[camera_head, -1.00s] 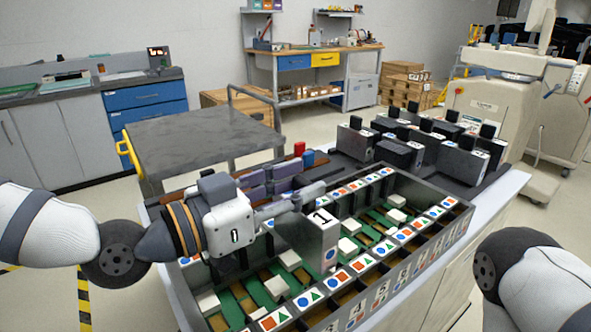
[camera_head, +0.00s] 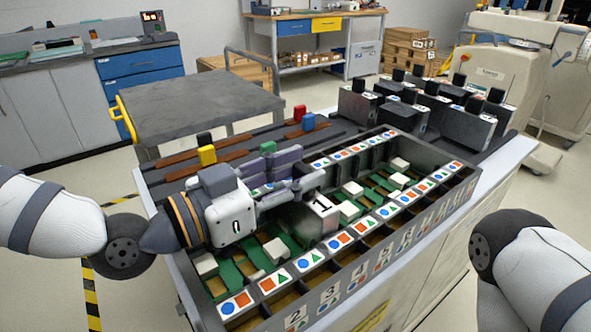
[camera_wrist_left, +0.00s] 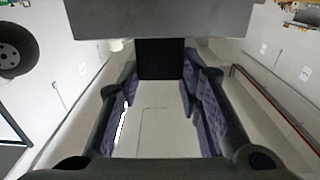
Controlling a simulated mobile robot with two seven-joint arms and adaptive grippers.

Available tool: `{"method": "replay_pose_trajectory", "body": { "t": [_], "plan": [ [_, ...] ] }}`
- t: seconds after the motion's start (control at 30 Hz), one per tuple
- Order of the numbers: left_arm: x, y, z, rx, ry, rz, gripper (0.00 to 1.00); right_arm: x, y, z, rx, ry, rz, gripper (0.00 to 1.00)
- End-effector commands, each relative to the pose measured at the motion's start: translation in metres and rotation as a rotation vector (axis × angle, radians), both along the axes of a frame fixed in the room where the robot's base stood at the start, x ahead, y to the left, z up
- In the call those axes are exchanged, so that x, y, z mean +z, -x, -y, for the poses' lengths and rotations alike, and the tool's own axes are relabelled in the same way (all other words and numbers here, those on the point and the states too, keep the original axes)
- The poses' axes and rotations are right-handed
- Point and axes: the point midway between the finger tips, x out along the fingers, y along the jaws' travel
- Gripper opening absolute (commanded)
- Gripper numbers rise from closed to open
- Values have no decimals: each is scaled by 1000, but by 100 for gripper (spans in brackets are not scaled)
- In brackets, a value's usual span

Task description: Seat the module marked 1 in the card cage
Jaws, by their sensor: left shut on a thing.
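The module marked 1 (camera_head: 324,204) is a dark grey upright block with a white "1" label on its top. It is over the card cage (camera_head: 474,178), near its middle, with its lower end among the slots; I cannot tell how deep it sits. My left gripper (camera_head: 305,186) is shut on its black handle, which shows between the fingers in the left wrist view (camera_wrist_left: 160,58). The cage is a dark open box with green boards, pale blocks and rims marked with circles, squares and triangles. My right gripper is out of view.
Several dark modules with black handles (camera_head: 468,128) stand behind the cage at right.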

Motion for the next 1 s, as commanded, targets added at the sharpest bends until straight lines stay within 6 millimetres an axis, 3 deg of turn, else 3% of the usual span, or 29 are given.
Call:
{"method": "replay_pose_trajectory", "body": {
  "t": [0.33, 0.37, 0.43, 0.77, 0.87, 1.0],
  "plan": [
    [-2, 0, 0, 0, 2, 3, 0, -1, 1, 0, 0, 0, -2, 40],
    [-2, 0, 0, 0, 1, 3, 39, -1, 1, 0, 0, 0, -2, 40],
    [-2, 0, 0, 0, 1, 3, 55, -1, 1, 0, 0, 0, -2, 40],
    [-1, 0, 0, 0, -1, -1, 56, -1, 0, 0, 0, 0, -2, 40],
    [16, 0, 0, -1, -1, 5, 56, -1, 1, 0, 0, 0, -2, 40],
    [53, 0, 0, 0, 1, 8, 56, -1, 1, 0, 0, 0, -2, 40]
  ]
}}
